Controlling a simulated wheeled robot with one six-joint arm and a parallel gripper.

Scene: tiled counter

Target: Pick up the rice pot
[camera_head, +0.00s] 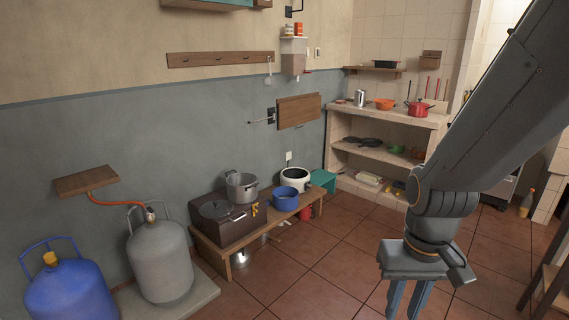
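I cannot tell for sure which vessel is the rice pot. A round white pot (295,179) with a dark rim stands on the low wooden bench. A blue pot (285,199) stands in front of it, and a grey metal pot (242,187) sits on the brown box stove to the left. A red lidded pot (419,109) stands on the tiled counter (390,112) at the back right. My gripper (406,303) points down at the lower right, over the floor and well apart from all the pots. Its fingers are spaced apart with nothing visible between them; their tips are cut off.
The wooden bench (258,233) runs along the wall. A blue gas cylinder (68,291) and a grey one (160,262) stand at the lower left. An orange bowl (384,104) and a metal canister (360,98) share the counter. The tiled floor (335,270) in the middle is clear.

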